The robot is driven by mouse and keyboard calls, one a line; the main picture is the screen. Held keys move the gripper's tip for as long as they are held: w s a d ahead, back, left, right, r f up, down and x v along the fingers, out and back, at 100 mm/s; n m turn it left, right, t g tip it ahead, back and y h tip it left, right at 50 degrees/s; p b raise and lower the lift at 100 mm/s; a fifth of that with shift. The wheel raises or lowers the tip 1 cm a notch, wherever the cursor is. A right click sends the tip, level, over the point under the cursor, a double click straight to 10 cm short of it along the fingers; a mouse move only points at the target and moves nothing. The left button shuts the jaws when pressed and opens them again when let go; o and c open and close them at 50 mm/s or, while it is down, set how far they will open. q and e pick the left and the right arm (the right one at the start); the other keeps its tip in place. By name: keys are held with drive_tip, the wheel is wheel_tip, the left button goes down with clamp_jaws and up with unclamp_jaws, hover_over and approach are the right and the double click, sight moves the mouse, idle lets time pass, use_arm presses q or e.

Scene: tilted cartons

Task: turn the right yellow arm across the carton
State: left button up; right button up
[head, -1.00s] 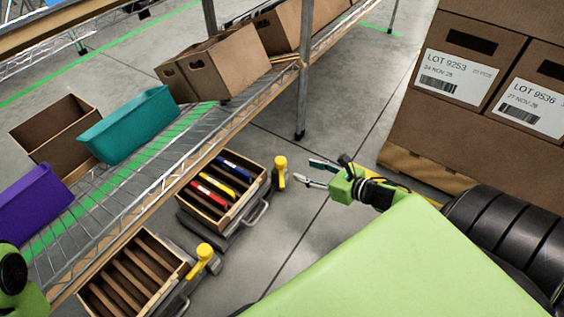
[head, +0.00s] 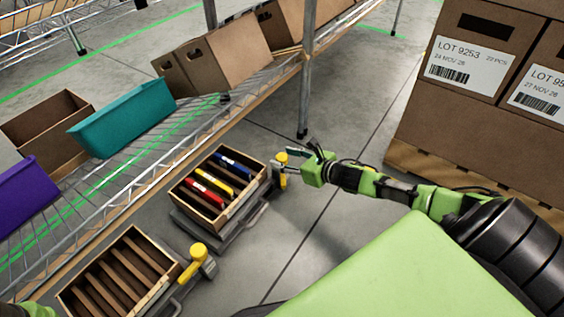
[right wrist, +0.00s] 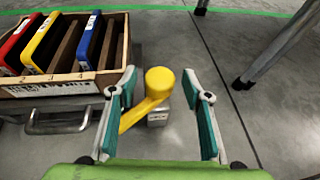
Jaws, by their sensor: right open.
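The right yellow arm (head: 281,158) stands at the right side of the carton (head: 257,172) that holds a red, a yellow and a blue item. My right gripper (head: 289,161) is open at this arm. In the right wrist view, the arm's round knob (right wrist: 160,80) lies between the open fingers of my gripper (right wrist: 162,88), with a gap visible on the right. Its bar slants down to the left, partly behind the left finger. I cannot tell whether the left finger touches it. The carton (right wrist: 60,84) is at upper left there. My left gripper is not in view.
A second yellow arm (head: 198,254) stands beside an empty slotted carton (head: 145,300) at lower left. A wire shelf (head: 165,140) with a teal bin (head: 122,118) and cartons runs along the left. Stacked labelled boxes (head: 440,115) stand at right. Floor between is clear.

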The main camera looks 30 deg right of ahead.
drive_tip(key=shift+b+x, duration=0.3)
drive_tip(key=shift+x, duration=0.55)
clamp_jaws()
drive_tip(key=shift+a+r, duration=0.1)
